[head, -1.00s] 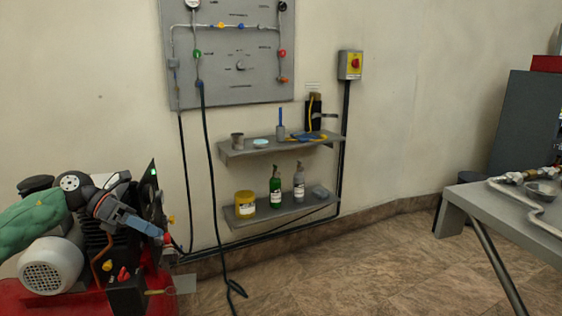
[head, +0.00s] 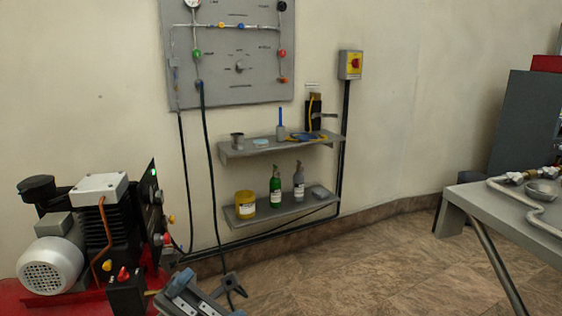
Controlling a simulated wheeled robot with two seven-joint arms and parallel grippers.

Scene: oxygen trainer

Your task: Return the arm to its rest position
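My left gripper (head: 228,287) shows at the bottom edge of the head view, in front of the floor and right of the red-based compressor (head: 65,255). Only its grey-blue body and dark front parts are in the picture; the rest of the arm is cut off below. The dark parts stand apart from the compressor, with the black hose behind them. I see nothing held, but I cannot tell whether the fingers are open or shut. My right gripper is out of view.
A grey gauge panel (head: 230,75) hangs on the wall. Two shelves (head: 228,152) hold bottles, a yellow tub (head: 245,204) and small items. A yellow switch box (head: 350,64) is on the wall. A grey table (head: 480,205) stands at the right. The floor between is clear.

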